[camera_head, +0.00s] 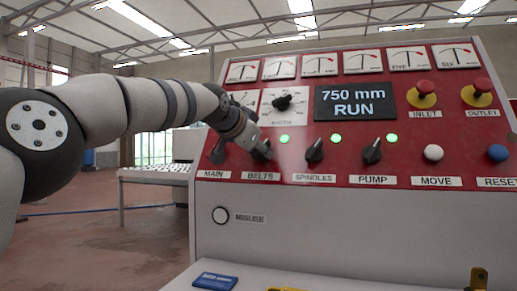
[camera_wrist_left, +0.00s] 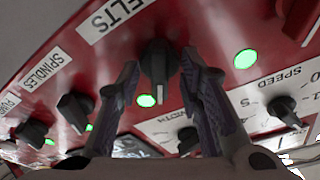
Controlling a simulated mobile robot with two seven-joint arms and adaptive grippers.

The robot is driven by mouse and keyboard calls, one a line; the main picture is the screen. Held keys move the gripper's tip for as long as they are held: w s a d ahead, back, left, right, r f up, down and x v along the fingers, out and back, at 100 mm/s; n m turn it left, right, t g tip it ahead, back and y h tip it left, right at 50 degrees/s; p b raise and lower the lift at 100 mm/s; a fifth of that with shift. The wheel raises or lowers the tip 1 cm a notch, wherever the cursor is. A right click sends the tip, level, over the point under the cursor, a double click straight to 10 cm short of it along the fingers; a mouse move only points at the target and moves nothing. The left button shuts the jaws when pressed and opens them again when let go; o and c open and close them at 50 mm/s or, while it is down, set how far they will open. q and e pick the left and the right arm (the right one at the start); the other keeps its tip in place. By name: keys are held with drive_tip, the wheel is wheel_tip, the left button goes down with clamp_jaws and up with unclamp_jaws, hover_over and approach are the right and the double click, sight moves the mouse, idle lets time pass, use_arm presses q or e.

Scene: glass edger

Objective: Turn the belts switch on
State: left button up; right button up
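The belts switch is a black rotary knob (camera_wrist_left: 158,62) beside the BELTS label (camera_wrist_left: 116,16) on the red panel. In the wrist view its white mark points down the picture, toward a lit green lamp (camera_wrist_left: 146,100). My left gripper (camera_wrist_left: 160,70) has its two fingers apart, one on each side of this knob, with a gap visible around it. In the head view my left gripper (camera_head: 250,138) is at the belts switch (camera_head: 262,151) and partly covers it. My right gripper is not in view.
The main switch (camera_head: 218,152) is close left, the spindles switch (camera_head: 315,150) and pump switch (camera_head: 372,151) to the right. A display (camera_head: 354,101) reads "750 mm RUN". Red inlet (camera_head: 426,95) and outlet (camera_head: 482,93) buttons are at the right.

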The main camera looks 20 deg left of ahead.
use_arm(q)
drive_tip(key=shift+s, duration=0.1)
drive_tip(key=d+v, duration=0.1)
drive_tip(key=v, duration=0.6)
drive_tip(key=shift+s+a, duration=0.2)
drive_tip(key=shift+a, duration=0.3)
